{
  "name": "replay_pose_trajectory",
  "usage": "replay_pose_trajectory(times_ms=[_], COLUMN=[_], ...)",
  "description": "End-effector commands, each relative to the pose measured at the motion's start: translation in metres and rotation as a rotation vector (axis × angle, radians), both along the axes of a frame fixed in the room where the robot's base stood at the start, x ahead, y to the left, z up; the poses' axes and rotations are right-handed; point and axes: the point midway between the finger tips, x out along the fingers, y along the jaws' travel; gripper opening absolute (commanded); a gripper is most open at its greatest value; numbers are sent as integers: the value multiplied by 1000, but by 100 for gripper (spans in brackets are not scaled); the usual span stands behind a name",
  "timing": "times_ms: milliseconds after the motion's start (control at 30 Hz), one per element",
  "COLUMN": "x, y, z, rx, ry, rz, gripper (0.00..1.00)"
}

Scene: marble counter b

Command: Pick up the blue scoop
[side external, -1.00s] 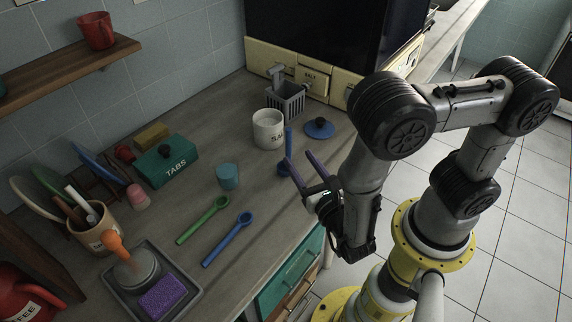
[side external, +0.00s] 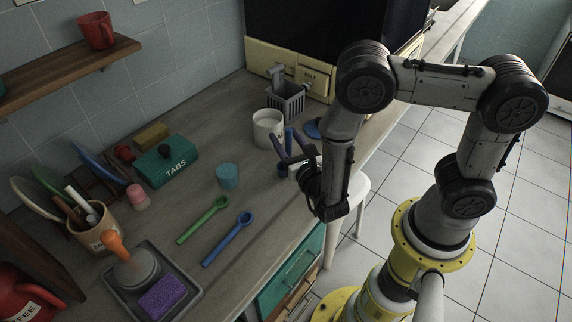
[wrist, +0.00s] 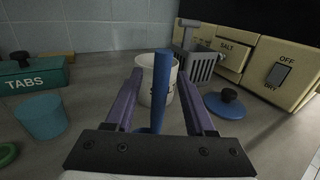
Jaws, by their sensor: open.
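A blue upright scoop (side external: 283,171) with a straight standing handle is at the counter's right edge. Its handle (wrist: 162,80) rises between my fingers in the wrist view, with a gap on each side. Its lower part is mostly hidden there by my gripper. A second blue scoop (side external: 227,240) lies flat on the counter nearer the front, beside a green one. My gripper (side external: 288,138) has purple fingers, open and empty, around the upright handle in the side view. The fingers also show in the wrist view (wrist: 160,77).
A white pot (side external: 266,127) stands just behind the handle. A grey basket (side external: 287,100) and a blue knobbed lid (wrist: 226,104) are to its right. A blue cup (side external: 227,177), a green scoop (side external: 203,220) and a teal TABS box (side external: 166,165) stand or lie to the left.

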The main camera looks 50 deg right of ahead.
Motion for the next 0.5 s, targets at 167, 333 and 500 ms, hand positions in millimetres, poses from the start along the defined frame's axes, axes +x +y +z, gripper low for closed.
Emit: replay_pose_trajectory(times_ms=[167,333,500], x=[12,13,13], y=[-7,-7,-6], z=[0,1,1], rx=[0,0,0], ry=[-1,-1,-1], rz=[-2,1,1], gripper=[55,55,38])
